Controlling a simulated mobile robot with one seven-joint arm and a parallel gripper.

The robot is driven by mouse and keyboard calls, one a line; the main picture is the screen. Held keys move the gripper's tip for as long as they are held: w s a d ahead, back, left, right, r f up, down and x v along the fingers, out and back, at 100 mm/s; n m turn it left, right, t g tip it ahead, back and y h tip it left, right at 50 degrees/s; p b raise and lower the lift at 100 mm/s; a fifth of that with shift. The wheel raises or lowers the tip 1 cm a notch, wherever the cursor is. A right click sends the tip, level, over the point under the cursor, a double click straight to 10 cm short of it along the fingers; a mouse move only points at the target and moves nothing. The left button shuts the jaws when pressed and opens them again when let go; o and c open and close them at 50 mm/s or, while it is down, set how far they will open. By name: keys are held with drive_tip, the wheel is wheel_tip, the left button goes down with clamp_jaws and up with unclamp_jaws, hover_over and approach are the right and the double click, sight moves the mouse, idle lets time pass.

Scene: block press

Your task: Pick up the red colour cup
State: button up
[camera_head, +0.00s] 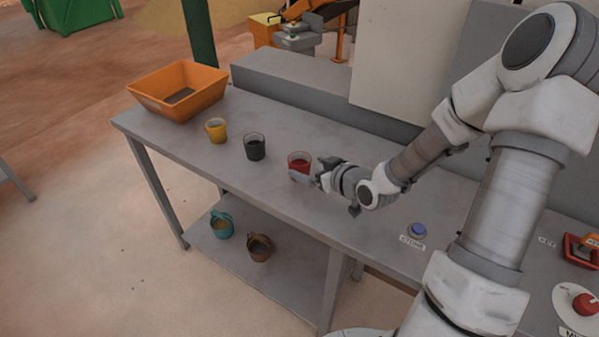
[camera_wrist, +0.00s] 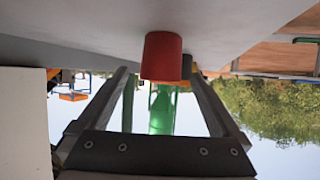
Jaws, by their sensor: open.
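The red cup (camera_head: 299,158) stands upright on the grey table, right of the black cup. My gripper (camera_head: 311,171) is at its right side, low over the table, with one finger crossing in front of the cup's lower part. In the wrist view, which looks upside down, the red cup (camera_wrist: 162,55) shows centred in the gap between the two spread fingers of my gripper (camera_wrist: 160,72). The fingers are open, with space on both sides of the cup. I cannot tell how far the cup sits between the fingertips.
A black cup (camera_head: 254,148) and a yellow cup (camera_head: 216,131) stand left of the red one. An orange bin (camera_head: 150,103) is at the table's far left. A grey raised block (camera_head: 290,85) runs behind. A blue button (camera_head: 417,231) is at right. Two mugs sit on the lower shelf.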

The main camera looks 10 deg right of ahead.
sight(294, 161)
drive_tip(key=x, duration=0.8)
drive_tip(key=shift+w+a+r+b, duration=0.1)
drive_tip(key=shift+w+a+b, duration=0.1)
drive_tip(key=shift+b, duration=0.2)
drive_tip(key=shift+s, duration=0.1)
clamp_jaws()
